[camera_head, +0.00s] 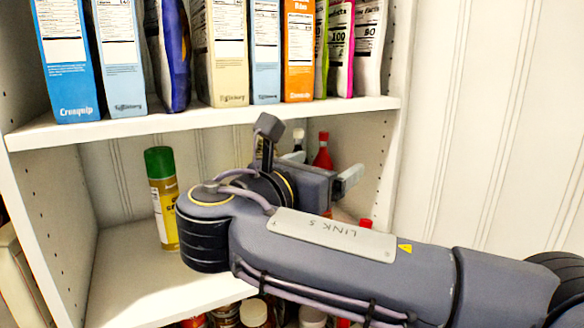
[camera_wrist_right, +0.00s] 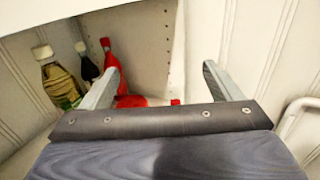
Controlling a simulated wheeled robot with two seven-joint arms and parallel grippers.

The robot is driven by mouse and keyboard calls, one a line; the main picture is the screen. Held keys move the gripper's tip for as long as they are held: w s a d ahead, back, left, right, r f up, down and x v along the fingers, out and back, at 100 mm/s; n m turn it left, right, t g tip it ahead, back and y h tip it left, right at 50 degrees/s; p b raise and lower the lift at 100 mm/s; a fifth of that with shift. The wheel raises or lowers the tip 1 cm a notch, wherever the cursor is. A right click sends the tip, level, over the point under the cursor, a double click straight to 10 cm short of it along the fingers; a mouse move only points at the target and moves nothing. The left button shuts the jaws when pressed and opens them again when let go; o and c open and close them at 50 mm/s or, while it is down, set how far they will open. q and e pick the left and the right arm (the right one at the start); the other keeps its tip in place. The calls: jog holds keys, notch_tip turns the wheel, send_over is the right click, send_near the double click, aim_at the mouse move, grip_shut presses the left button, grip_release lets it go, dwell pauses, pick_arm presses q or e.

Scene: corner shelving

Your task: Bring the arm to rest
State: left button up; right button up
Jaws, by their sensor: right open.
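My right arm reaches in from the right in the head view, across the front of the shelving. Its gripper (camera_head: 346,180) is at the middle compartment, partly hidden by its own wrist. In the right wrist view the gripper (camera_wrist_right: 160,78) has its two fingers wide apart, with nothing held between them. The left gripper shows in neither view.
A green-capped yellow can (camera_head: 163,200) stands on the middle shelf (camera_head: 130,285), left of my wrist. Red bottles (camera_head: 322,152) stand behind the gripper. Boxes and bags line the upper shelf (camera_head: 215,116). Jars sit below. The panelled wall (camera_head: 480,120) at right is bare.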

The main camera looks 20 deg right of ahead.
jog(key=s+d+f+m+g+y, duration=0.2)
jog(key=s+d+f+m+y, duration=0.1)
jog(key=f, duration=0.4)
jog(key=s+d+f+m+g+y, duration=0.1)
jog(key=s+d+f+m+y, duration=0.15)
jog(key=f, duration=0.45)
jog(key=s+d+f+m+g+y, duration=0.2)
jog(key=s+d+f+m+y, duration=0.15)
jog(key=f, duration=0.45)
jog(key=s+a+f+m+y, duration=0.9)
jog(key=f+m, duration=0.3)
jog(key=m, duration=0.5)
jog(key=shift+s+a+m+t+y, duration=0.3)
jog(key=shift+s+a+y, duration=0.1)
jog(key=shift+s, duration=0.1)
jog(key=shift+f, duration=0.1)
